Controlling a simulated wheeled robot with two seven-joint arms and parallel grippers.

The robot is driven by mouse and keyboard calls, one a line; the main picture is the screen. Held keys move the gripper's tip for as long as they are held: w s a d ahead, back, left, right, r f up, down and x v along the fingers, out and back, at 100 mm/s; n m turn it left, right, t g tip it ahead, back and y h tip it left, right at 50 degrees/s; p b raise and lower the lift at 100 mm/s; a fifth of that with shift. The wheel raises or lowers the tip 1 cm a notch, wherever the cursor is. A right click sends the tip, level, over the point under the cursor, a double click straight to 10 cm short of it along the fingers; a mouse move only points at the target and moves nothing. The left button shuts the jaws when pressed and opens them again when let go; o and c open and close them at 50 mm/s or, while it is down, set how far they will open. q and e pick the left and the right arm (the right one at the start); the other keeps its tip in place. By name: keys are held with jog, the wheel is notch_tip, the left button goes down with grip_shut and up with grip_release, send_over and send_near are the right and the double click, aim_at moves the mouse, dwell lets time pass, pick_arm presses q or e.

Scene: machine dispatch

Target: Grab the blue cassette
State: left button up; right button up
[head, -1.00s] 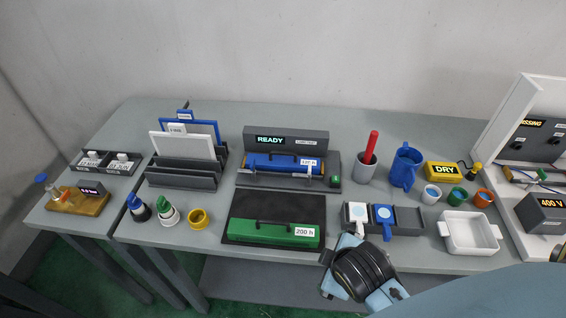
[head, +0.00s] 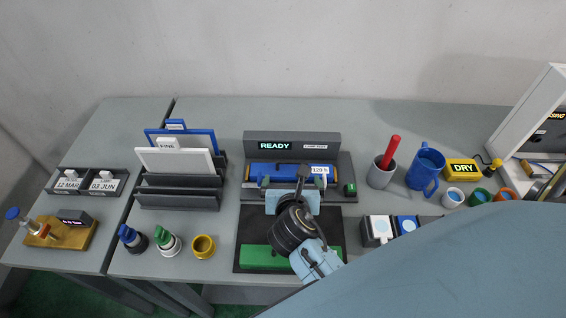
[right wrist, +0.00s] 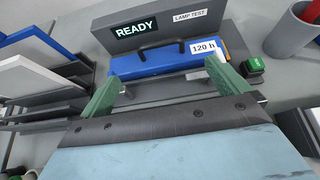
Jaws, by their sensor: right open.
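The blue cassette (head: 283,170) sits in the grey machine dock (head: 345,168) under a display reading READY. It has a dark handle and a white "120 h" label, which also shows on the cassette in the right wrist view (right wrist: 160,59). My right gripper (head: 293,182) is open just in front of the cassette. In the right wrist view its two green fingertips (right wrist: 168,84) are spread wide, with the cassette beyond and between them, and nothing is held. My left gripper is not in view.
A green cassette (head: 262,258) lies on the dark mat (head: 330,222), partly hidden by my right arm. A grey cup with a red stick (head: 382,172) and a blue jug (head: 425,168) stand to the right. A grey rack with panels (head: 180,199) stands to the left.

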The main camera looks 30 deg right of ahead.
aim_at(292, 163)
jog(key=x, duration=0.4)
jog(key=shift+s+d+f, duration=0.1)
jog(key=shift+d+f, duration=0.1)
jog(key=shift+d, duration=0.1)
jog(key=shift+w+d+f, duration=0.2)
jog(key=shift+w+f, duration=0.1)
jog(key=shift+w, duration=0.2)
jog(key=shift+w+d+f, duration=0.2)
jog(key=shift+w+d, duration=0.2)
jog(key=shift+w, duration=0.2)
jog(key=x, duration=0.3)
jog(key=shift+w+b, duration=0.35)
jog(key=shift+w, duration=0.15)
jog(key=shift+w+d+f, duration=0.15)
jog(key=c, duration=1.2)
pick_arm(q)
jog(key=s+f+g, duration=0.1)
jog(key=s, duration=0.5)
pick_arm(e)
jog(key=shift+o, duration=0.2)
jog(key=shift+w, duration=0.1)
